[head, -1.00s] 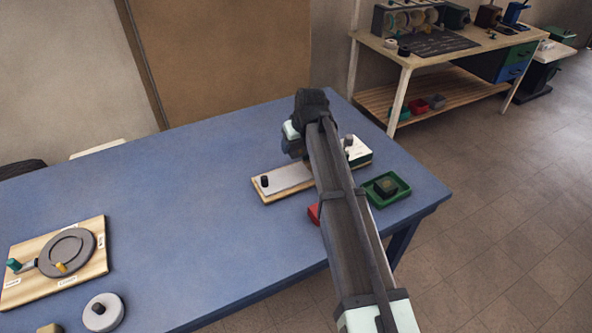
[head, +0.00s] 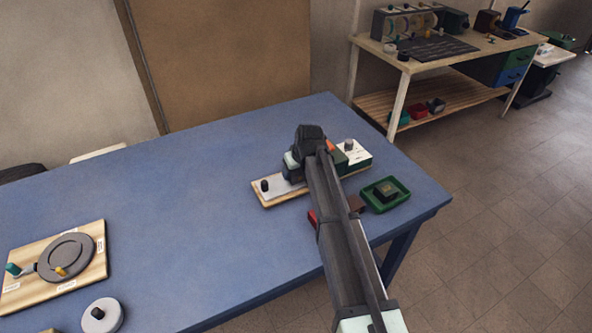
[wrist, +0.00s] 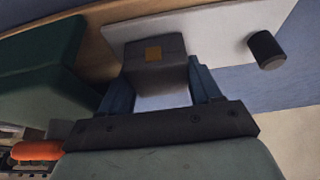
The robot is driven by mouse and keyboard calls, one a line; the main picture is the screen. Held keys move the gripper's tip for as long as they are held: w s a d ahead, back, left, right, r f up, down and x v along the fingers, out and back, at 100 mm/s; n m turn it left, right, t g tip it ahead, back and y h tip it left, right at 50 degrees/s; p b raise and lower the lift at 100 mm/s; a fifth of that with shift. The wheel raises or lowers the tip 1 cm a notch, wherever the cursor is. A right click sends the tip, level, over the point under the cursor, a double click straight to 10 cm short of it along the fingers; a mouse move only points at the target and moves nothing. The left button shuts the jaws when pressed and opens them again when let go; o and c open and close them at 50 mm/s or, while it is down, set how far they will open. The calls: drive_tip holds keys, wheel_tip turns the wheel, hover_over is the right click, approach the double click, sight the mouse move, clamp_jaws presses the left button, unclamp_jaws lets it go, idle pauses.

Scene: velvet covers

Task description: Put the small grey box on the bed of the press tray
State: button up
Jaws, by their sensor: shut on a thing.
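The small grey box (wrist: 155,62), with a tan square on its face, is between the two blue fingers of my gripper (wrist: 162,88) in the wrist view. My gripper is shut on it. The box is over the pale bed plate (wrist: 215,32) of the press tray; I cannot tell whether they touch. In the head view the bed plate (head: 279,187), with a black knob at its left end, lies on a wooden base. My gripper (head: 297,170) is low over its right part, and the arm hides the box there.
The press's dark green body (wrist: 40,75) and an orange handle (wrist: 36,150) are close to my gripper on the left. A green tray (head: 405,188) holds a dark block. A red block (head: 312,217) lies beside my arm. The left middle of the blue table (head: 170,190) is clear.

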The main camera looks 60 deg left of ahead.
drive_tip(key=shift+f, duration=0.15)
drive_tip(key=o, duration=0.8)
drive_tip(key=v, duration=1.2)
